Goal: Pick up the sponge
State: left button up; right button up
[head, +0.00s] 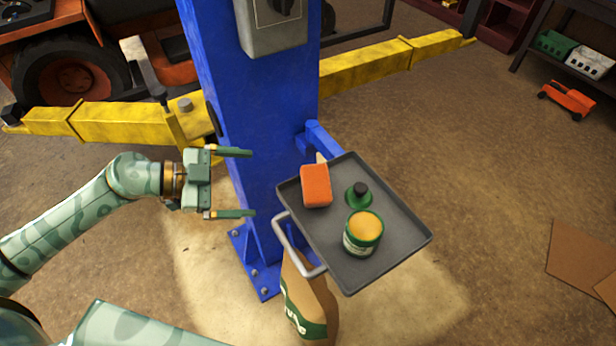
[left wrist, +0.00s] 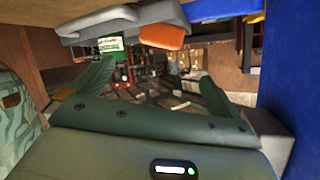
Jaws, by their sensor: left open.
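The orange sponge (head: 316,186) lies on the grey tray (head: 395,262), near the tray's upper left corner. My left gripper (head: 233,183) is open and empty, left of the tray and in front of the blue post, its fingers pointing right toward the sponge but apart from it. The left wrist view appears upside down. There the sponge (left wrist: 163,37) shows against the tray (left wrist: 115,24) near the top, beyond the two spread fingers. My right gripper is out of view.
The blue post (head: 255,100) rises close behind. A paper bag (head: 308,305) is below.

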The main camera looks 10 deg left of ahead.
pick_arm(q)
jog(key=b, duration=0.1)
send_near(309, 183)
jog(key=x, duration=0.5)
jog(key=shift+w+f, duration=0.15)
jog(key=shift+f, duration=0.25)
jog(key=x, duration=0.3)
jog(key=b+x, duration=0.1)
jog(key=x, duration=0.1)
jog(key=shift+w+d+r, duration=0.1)
jog(key=shift+w+d, duration=0.05)
jog(key=shift+d, duration=0.3)
jog(key=shift+r, duration=0.1)
jog(key=c, duration=0.9)
jog(key=shift+c, duration=0.5)
